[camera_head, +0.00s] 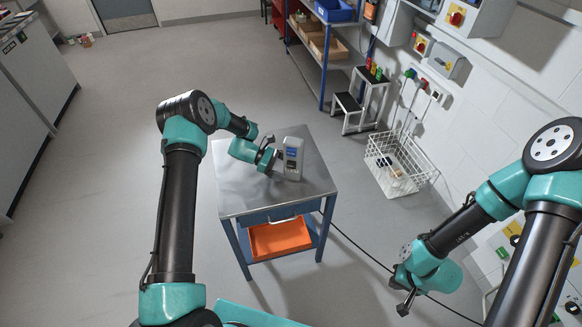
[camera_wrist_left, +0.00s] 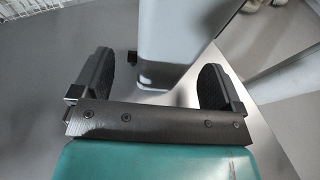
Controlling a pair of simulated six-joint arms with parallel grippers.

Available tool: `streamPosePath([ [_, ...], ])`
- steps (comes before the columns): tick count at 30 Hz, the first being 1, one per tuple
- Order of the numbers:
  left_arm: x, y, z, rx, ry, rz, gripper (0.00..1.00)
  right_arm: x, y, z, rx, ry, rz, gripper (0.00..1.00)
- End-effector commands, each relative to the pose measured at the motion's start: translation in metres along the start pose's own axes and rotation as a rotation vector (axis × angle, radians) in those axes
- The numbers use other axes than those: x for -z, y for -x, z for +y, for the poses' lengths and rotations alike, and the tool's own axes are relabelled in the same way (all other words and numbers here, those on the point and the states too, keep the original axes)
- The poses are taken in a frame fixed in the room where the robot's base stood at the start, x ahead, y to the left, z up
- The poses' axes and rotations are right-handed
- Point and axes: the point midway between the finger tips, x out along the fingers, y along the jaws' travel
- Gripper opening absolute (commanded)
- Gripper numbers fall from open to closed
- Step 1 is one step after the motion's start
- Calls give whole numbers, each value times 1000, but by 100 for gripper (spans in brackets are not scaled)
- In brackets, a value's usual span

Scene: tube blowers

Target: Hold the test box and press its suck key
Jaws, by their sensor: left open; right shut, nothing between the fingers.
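The test box (camera_head: 293,158) is a light grey upright box with a blue screen and dark keys on its front. It stands on the metal-topped table (camera_head: 235,197). My left gripper (camera_head: 272,157) is just left of the box. In the left wrist view the box (camera_wrist_left: 180,35) rises between the two open black fingers of my left gripper (camera_wrist_left: 155,85), with gaps at both sides. The suck key cannot be told apart at this size. My right gripper (camera_head: 404,297) is shut and empty, low at the right, well away from the table.
An orange bin (camera_head: 280,237) sits on the table's lower shelf. A black cable (camera_head: 360,248) runs from the table across the floor to the right. A white wire basket (camera_head: 400,165) and a step stool (camera_head: 358,103) stand behind at the right. The tabletop around the box is clear.

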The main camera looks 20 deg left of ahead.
Motion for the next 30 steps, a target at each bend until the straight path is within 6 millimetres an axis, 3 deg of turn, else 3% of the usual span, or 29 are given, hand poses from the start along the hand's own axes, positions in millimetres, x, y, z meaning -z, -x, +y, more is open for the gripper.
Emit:
streamPosePath([
  [7, 0, -22, 0, 2, 0, 0, 92, 0, 0, 0, 0, 0, 0, 0],
  [19, 0, -26, 0, 0, 0, 0, 91, 0, 0, 0, 0, 0, 0, 0],
  [30, 0, -26, 0, 0, 0, 0, 56, 0, 0, 0, 0, 0, 0, 0],
])
